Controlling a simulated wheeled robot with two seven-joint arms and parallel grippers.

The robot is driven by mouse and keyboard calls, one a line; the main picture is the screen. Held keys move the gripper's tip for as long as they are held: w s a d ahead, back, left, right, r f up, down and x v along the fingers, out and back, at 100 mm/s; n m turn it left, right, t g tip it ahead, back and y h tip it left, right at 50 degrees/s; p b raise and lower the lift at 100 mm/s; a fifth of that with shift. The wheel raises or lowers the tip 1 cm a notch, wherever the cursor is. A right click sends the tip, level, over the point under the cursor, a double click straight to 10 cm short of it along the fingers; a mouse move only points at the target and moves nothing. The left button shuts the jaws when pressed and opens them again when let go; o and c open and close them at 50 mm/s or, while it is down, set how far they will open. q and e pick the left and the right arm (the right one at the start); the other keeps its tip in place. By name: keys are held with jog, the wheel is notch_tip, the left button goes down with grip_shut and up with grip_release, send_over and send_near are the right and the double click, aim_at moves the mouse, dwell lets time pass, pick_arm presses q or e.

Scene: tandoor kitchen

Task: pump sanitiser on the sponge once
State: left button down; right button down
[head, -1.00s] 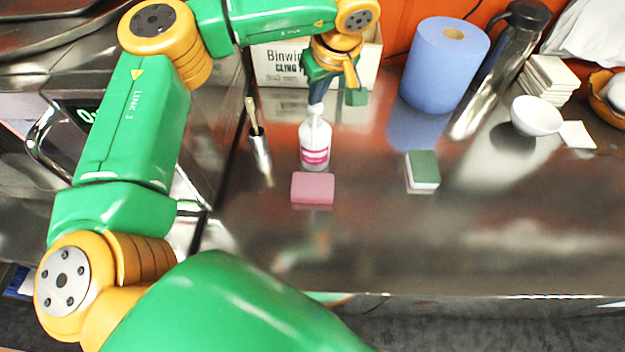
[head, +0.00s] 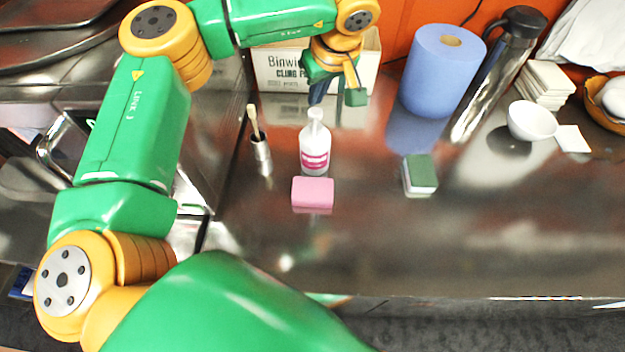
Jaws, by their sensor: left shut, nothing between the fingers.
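The sanitiser bottle (head: 315,145), white with a pink label and a pump top, stands upright on the steel counter. A pink sponge (head: 312,192) lies flat just in front of it. A second sponge, green over white (head: 420,174), lies further right. My left gripper (head: 317,97) is shut and empty, pointing down just above and behind the pump top. It looks close to the pump; whether they touch is hard to tell. My right gripper is not in view.
A metal holder with a brush (head: 261,155) stands left of the bottle. A blue paper roll (head: 443,75), a steel flask (head: 495,80) and a white bowl (head: 532,121) stand right. The front right counter (head: 480,245) is clear.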

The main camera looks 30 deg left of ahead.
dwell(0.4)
pick_arm(q)
notch_tip(320, 180, up, 6)
jog(key=p, duration=0.5)
